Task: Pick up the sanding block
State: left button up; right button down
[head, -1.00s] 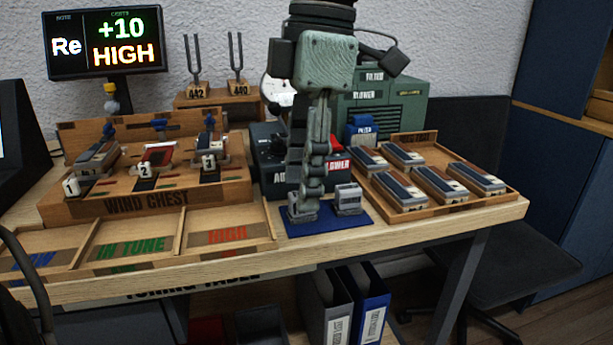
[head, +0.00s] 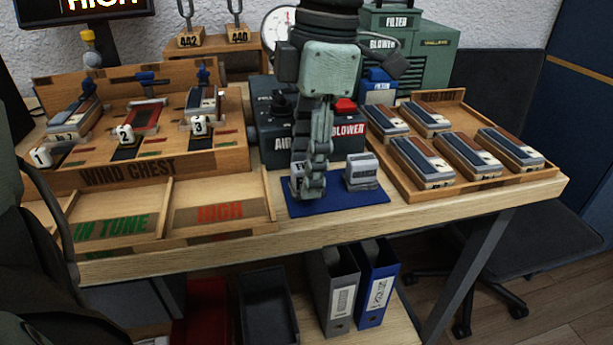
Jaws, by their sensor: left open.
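A blue mat (head: 337,202) lies near the table's front edge. A small grey block (head: 363,172) stands on its right half, clear of the gripper. A second small grey block (head: 296,186) shows at the mat's left, largely hidden behind my fingers. I cannot read their markings, so I cannot tell which is the sanding block. My left gripper (head: 313,188) points straight down over the mat's left part, at that second block. It is open, with its fingers overlapping in this view. Whether they touch the block is hidden. My right gripper is not in view.
A wind chest (head: 135,172) stands at the left, with sorting trays (head: 220,213) before it. A dark blower control box (head: 270,135) is close behind the gripper. A wooden tray (head: 462,188) with several reed blocks is at the right. Binders stand below.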

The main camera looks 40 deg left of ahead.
pick_arm(q)
jog(key=shift+f, duration=0.3)
jog(key=shift+c, duration=0.6)
jog(key=c, duration=1)
grip_shut()
jog(key=shift+r, duration=0.1)
